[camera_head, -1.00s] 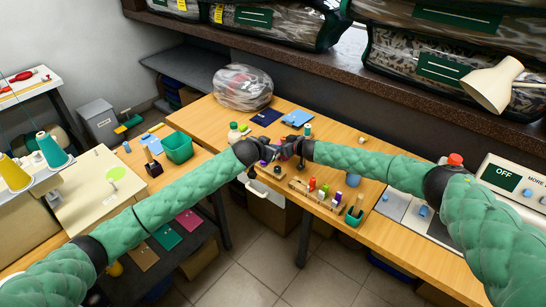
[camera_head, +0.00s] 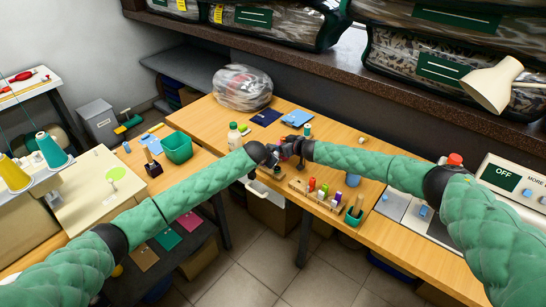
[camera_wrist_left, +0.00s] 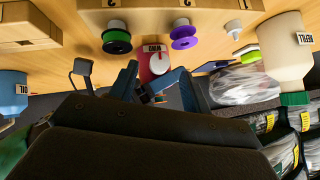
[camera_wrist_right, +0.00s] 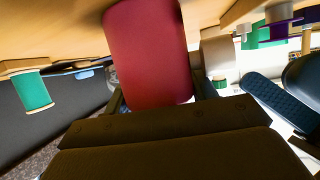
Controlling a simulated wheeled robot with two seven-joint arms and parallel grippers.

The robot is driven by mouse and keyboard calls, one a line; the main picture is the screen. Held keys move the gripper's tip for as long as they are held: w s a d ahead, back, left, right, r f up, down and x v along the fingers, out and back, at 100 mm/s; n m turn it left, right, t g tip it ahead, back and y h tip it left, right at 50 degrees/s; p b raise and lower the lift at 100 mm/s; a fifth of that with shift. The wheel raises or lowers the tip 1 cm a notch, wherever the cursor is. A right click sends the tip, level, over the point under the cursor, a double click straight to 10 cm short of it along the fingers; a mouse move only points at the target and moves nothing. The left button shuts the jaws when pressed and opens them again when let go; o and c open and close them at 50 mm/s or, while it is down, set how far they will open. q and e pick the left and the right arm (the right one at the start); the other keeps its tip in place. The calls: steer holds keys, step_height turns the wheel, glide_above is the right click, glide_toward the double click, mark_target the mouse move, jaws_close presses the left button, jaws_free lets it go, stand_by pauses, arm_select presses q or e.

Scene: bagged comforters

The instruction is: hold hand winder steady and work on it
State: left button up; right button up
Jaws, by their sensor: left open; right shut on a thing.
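The hand winder shows in the left wrist view as a red body (camera_wrist_left: 153,66) with a white round dial and a small label. In the right wrist view its red side (camera_wrist_right: 148,55) fills the space between my right fingers. My right gripper (camera_head: 292,148) is shut on it above the wooden bench. My left gripper (camera_head: 274,156) is open and close to it from the left. In the left wrist view the left fingers (camera_wrist_left: 158,88) stand either side of the winder's lower part; I cannot tell whether they touch it. In the head view the grippers mostly hide the winder.
A wooden rack (camera_head: 318,197) with several spools stands just in front. Green-black (camera_wrist_left: 117,38) and purple (camera_wrist_left: 183,33) spools are near my left gripper. A white bottle (camera_head: 233,136) stands behind my left forearm. Dark blue (camera_head: 266,117) and light blue (camera_head: 297,118) pieces lie farther back.

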arm_select(q)
steer(key=shift+x, duration=1.75)
steer(key=shift+c, duration=0.2)
steer(key=c, duration=1)
steer(key=shift+o, duration=0.2)
